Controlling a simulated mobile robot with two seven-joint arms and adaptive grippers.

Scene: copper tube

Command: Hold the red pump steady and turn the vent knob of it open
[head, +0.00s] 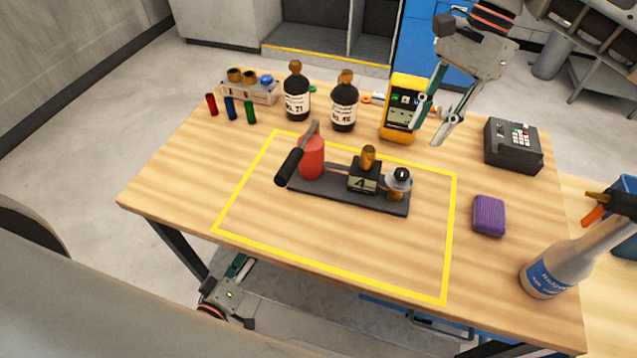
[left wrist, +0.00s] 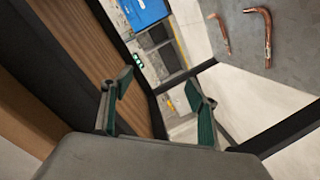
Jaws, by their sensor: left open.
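The red pump (head: 312,158) stands upright at the left end of a dark base plate (head: 340,194). Its lever with a black grip (head: 289,167) slants down to the left. On the same plate, a black block marked 4 (head: 363,180) carries a brass-coloured knob (head: 368,157), and a round gauge (head: 399,178) is at the right end. Which part is the vent knob I cannot tell for sure. My right gripper (head: 426,134) is open and empty, above the table behind and right of the pump. My left gripper (left wrist: 158,82) is open and empty, low beyond the table's front edge, partly hidden in the head view.
Two dark bottles (head: 297,100) (head: 344,110), a yellow meter (head: 398,125) and a rack (head: 250,93) stand behind. A purple sponge (head: 489,216), a black keypad device (head: 512,146) and a spray bottle (head: 550,270) are right. The yellow outline's (head: 330,271) front area is clear.

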